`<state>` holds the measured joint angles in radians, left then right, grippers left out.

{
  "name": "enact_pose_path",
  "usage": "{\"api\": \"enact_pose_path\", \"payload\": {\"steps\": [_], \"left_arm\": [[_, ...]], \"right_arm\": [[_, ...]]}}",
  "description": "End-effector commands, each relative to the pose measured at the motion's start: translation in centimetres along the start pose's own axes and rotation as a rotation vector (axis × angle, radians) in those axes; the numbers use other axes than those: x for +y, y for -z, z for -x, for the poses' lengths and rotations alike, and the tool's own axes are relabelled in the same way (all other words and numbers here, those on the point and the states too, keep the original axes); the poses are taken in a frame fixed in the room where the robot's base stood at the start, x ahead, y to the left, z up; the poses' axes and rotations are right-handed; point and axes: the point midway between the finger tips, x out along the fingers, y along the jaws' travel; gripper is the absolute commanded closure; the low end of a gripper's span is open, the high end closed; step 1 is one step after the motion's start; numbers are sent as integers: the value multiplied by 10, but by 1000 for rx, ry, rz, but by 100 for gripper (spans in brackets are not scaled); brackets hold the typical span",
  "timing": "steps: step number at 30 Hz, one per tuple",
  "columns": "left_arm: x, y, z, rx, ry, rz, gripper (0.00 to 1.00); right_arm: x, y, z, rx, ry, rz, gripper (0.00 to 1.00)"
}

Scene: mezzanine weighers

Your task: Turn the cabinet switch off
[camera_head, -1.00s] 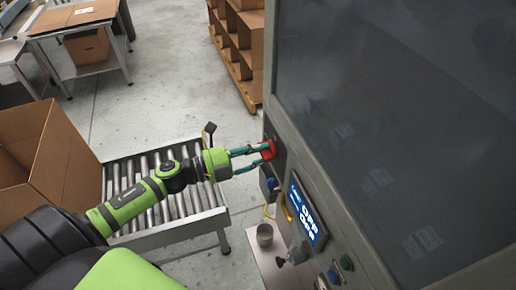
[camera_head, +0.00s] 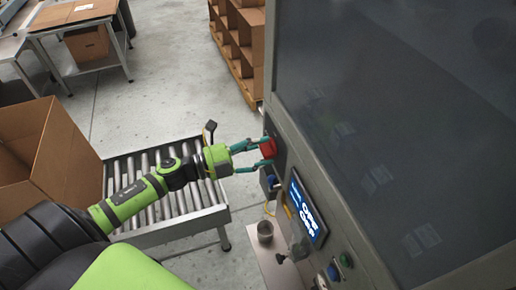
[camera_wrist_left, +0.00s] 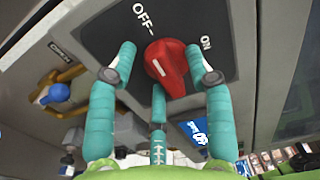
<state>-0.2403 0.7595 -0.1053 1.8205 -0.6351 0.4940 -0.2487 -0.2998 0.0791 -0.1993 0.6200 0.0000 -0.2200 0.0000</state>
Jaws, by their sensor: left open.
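The red switch knob (camera_head: 268,148) sits on a dark plate on the side face of the grey cabinet (camera_head: 345,195). In the left wrist view the red knob (camera_wrist_left: 168,66) is close, with "OFF" marked at its upper left and "ON" at its upper right. Its ridge runs from upper left to lower right; which mark it is set to I cannot tell for sure. My left gripper (camera_head: 267,152) is open, with one teal finger on each side of the knob. My right gripper is not in view.
Below the knob are a blue padlock-like part (camera_head: 271,182), a lit display (camera_head: 307,208) with blurred text, and several buttons (camera_head: 340,265). A metal cup (camera_head: 265,231) stands on a small shelf. A roller conveyor (camera_head: 170,205) and open carton (camera_head: 45,160) lie left.

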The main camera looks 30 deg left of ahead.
Motion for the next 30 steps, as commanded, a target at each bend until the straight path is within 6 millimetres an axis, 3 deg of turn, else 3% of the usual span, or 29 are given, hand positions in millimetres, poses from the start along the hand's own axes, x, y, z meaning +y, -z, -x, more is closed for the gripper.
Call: {"api": "enact_pose_path", "payload": {"steps": [8,21,30], "left_arm": [[2,0,22,-2,-4,3,48],[1,0,104,-2,-2,2,48],[0,0,120,0,0,0,48]], "right_arm": [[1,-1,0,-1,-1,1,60],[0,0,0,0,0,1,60],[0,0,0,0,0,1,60]]}}
